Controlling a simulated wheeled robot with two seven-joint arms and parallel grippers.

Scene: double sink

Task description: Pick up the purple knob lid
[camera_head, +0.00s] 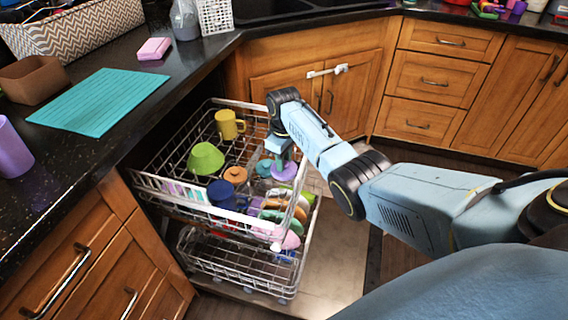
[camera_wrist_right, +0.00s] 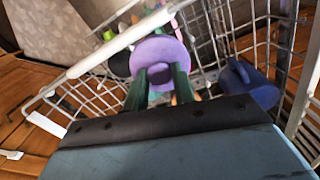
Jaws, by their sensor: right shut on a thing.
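The purple knob lid (camera_head: 287,173) is at the right part of the dishwasher's upper rack in the head view. My right gripper (camera_head: 280,158) points down onto it from above. In the right wrist view the lid's purple disc (camera_wrist_right: 162,49) shows beyond the fingers of my right gripper (camera_wrist_right: 158,78), which are shut on it. The knob is partly hidden between the fingers. I cannot tell whether the lid still touches the dishes below. My left gripper is not in view.
The upper rack (camera_head: 158,181) holds a yellow mug (camera_head: 229,125), a green bowl (camera_head: 205,158), a blue mug (camera_head: 221,193), an orange lid (camera_head: 236,175) and several plates. The lower rack (camera_head: 215,255) is below. A teal mat (camera_head: 98,101) and a purple cup (camera_head: 10,150) are on the counter.

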